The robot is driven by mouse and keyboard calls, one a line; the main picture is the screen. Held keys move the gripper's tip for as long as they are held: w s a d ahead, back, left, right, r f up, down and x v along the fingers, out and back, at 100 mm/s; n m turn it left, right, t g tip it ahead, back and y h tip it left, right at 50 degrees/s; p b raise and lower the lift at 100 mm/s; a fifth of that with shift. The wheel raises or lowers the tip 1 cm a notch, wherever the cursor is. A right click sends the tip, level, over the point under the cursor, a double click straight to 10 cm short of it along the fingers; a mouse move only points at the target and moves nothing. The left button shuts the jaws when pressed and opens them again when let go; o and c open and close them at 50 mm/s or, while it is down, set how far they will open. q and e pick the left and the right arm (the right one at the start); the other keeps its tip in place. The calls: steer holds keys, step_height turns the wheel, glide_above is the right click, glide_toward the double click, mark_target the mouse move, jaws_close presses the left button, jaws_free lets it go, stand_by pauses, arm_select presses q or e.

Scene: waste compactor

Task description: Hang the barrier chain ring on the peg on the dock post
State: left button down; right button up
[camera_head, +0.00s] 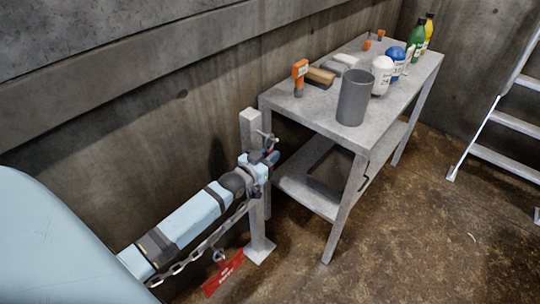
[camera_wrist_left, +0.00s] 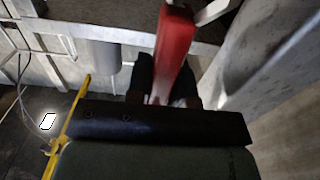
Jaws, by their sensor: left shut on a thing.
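The grey dock post (camera_head: 250,127) stands upright beside the table in the head view. A small grey metal fitting that looks like the peg (camera_head: 267,139) sticks out near its top. My left gripper (camera_head: 268,160) is at the post, just below that fitting, and partly hides the post. It is shut on a red piece (camera_wrist_left: 174,45), seen between the dark fingers in the left wrist view. The barrier chain (camera_head: 190,258) runs up to this gripper, with a red sign (camera_head: 223,274) hanging from it. The ring's outline is not clear. My right gripper is not in view.
The grey table (camera_head: 318,116) stands right of the post, with a grey cylinder (camera_head: 353,97), an orange-handled tool (camera_head: 300,77) and several bottles on top. A concrete wall (camera_head: 180,110) runs behind the post. A ladder (camera_head: 500,110) stands at right; floor in front is clear.

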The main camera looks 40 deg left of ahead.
arm_select(q)
steer(key=c, duration=0.9)
jaws_free()
steer(key=shift+s+a+r+p, duration=0.15)
steer(key=shift+s+p, duration=0.3)
steer(key=shift+s, duration=1.85)
steer(key=shift+s+a+p, duration=0.2)
steer(key=shift+s+p, duration=0.2)
steer(key=shift+s, duration=1.9)
steer(key=shift+s+a+r+p, duration=0.15)
steer(key=shift+s+p, duration=0.3)
steer(key=shift+s, duration=1.85)
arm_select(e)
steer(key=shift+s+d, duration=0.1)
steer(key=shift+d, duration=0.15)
